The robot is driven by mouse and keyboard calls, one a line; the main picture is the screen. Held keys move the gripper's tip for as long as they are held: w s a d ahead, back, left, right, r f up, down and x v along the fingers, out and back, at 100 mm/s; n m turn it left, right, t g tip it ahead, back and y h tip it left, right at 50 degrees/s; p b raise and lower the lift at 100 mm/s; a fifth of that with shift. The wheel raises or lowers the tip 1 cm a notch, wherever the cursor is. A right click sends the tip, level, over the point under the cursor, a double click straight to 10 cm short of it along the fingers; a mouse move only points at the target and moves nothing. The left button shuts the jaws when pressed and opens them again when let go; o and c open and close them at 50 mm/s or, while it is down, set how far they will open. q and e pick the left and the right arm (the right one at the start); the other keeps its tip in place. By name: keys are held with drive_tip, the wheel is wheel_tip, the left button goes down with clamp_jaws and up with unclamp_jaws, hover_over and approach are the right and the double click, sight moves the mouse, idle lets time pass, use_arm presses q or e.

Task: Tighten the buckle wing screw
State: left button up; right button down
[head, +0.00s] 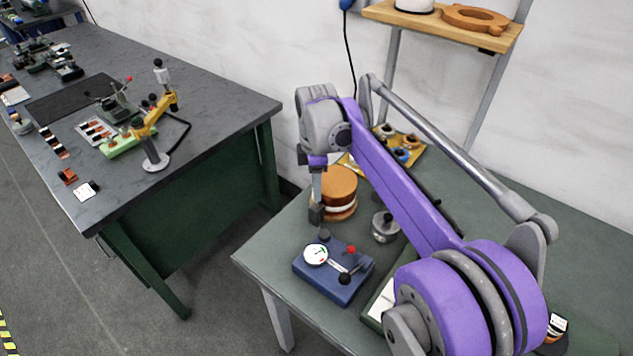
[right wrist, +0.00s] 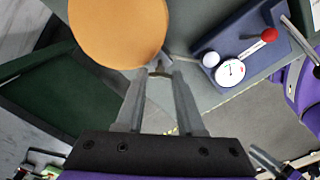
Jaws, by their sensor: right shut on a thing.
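A round wooden-topped drum (head: 340,181) with a pale band around its middle stands near the left end of the grey-green table. In the right wrist view, its tan top (right wrist: 117,30) fills the upper left. My right gripper (head: 317,212) points down at the drum's left side. In the right wrist view, my right gripper (right wrist: 158,76) is shut on a small metal piece, the wing screw (right wrist: 160,70), at the drum's edge. The fingers cover most of the screw, so its turn and the buckle are hard to see.
A blue block (head: 345,285) with a white dial and red knob stands in front of the drum, close to my right gripper. A metal knobbed weight (head: 384,228) stands to the drum's right. A dark bench (head: 215,95) with tools is at left, across a gap.

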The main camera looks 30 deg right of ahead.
drive_tip(key=m+p, duration=0.1)
drive_tip(key=m, duration=0.5)
drive_tip(key=shift+r, duration=0.1)
drive_tip(key=m+p, duration=0.1)
drive_tip(key=m, duration=0.5)
drive_tip(key=shift+m, duration=0.4)
drive_tip(key=m, duration=0.3)
drive_tip(key=shift+m+p, duration=0.3)
drive_tip(key=m, duration=0.3)
drive_tip(key=shift+m, duration=0.3)
drive_tip(key=m, duration=0.6)
drive_tip(key=shift+m, duration=0.3)
drive_tip(key=c, duration=0.5)
unclamp_jaws()
